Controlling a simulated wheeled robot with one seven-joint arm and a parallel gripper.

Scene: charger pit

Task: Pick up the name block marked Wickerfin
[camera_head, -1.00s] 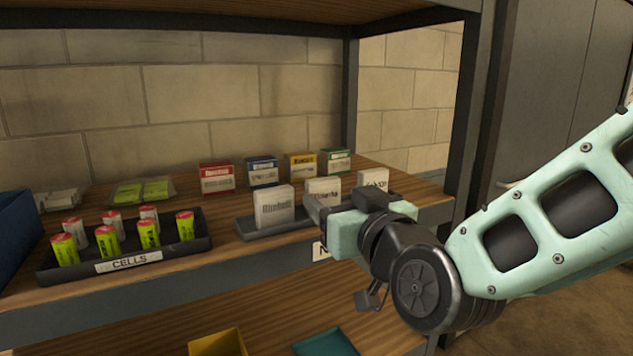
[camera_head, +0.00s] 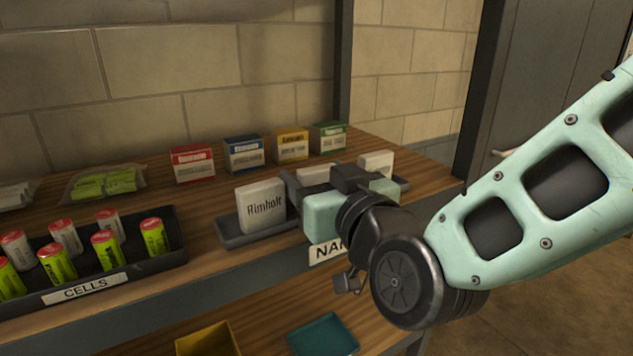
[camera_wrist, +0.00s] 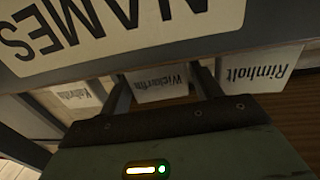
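The white name block marked Wickerfin (camera_wrist: 160,84) shows upside down in the wrist view, in the middle of its row. In the head view the middle block (camera_head: 314,173) is mostly hidden behind my gripper, with its top showing. My gripper (camera_wrist: 164,80) is open, one finger toward each side of the Wickerfin block. A gap shows on the Rimholt side. I cannot tell how far the fingers reach along the block. In the head view my gripper (camera_head: 318,184) is at the front of the row.
The Rimholt block (camera_head: 262,207) stands close on the left, another white block (camera_head: 376,163) on the right, all on a dark tray (camera_head: 232,233). Several coloured boxes (camera_head: 243,153) stand behind. A cells tray (camera_head: 176,253) is left. The NAMES label (camera_wrist: 120,30) is on the shelf edge.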

